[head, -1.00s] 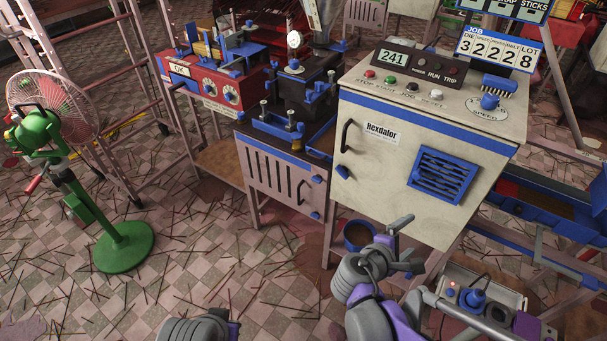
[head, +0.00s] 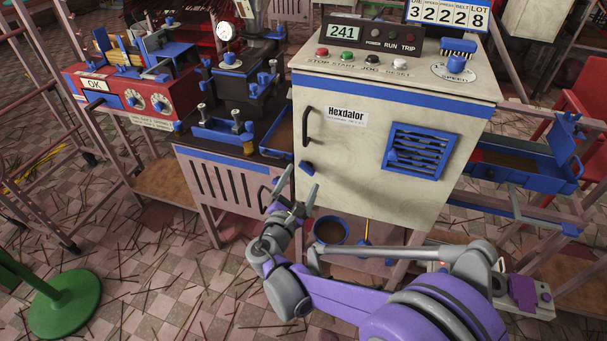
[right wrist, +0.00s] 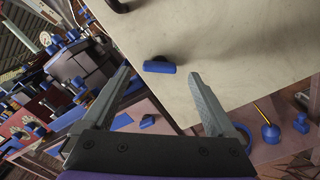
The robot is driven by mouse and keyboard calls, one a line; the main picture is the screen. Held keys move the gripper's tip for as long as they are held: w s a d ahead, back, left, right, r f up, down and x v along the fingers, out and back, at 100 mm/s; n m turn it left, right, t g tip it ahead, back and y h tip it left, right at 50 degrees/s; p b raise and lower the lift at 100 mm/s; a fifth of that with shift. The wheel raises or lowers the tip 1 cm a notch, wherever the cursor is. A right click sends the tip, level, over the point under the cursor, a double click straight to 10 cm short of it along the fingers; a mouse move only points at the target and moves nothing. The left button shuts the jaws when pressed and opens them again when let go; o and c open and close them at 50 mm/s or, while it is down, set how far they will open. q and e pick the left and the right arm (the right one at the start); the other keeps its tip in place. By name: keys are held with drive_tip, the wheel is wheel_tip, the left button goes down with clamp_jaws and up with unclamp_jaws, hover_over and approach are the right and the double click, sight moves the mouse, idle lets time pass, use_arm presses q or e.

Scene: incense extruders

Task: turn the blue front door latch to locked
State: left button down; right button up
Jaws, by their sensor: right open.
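The blue latch (head: 307,168) is a small knob bar on the left edge of the cream cabinet's front door (head: 360,175), below the black handle (head: 306,127). In the head view it slants down to the right. My right gripper (head: 301,184) is open and empty, its fingertips just below the latch in the picture. In the right wrist view the latch (right wrist: 160,66) shows just beyond and between the two spread fingertips (right wrist: 160,76), apparently untouched. The door looks closed. My left gripper is out of view.
A blue-trimmed slatted cabinet (head: 228,185) stands close on the left. A blue vent (head: 424,150) is on the door's right side. A brown-filled blue bucket (head: 330,230) sits below the cabinet. A green stand base (head: 64,303) is on the floor at lower left.

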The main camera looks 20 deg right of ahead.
sight(306, 171)
drive_tip(key=shift+x, duration=1.85)
drive_tip(key=c, duration=1.4)
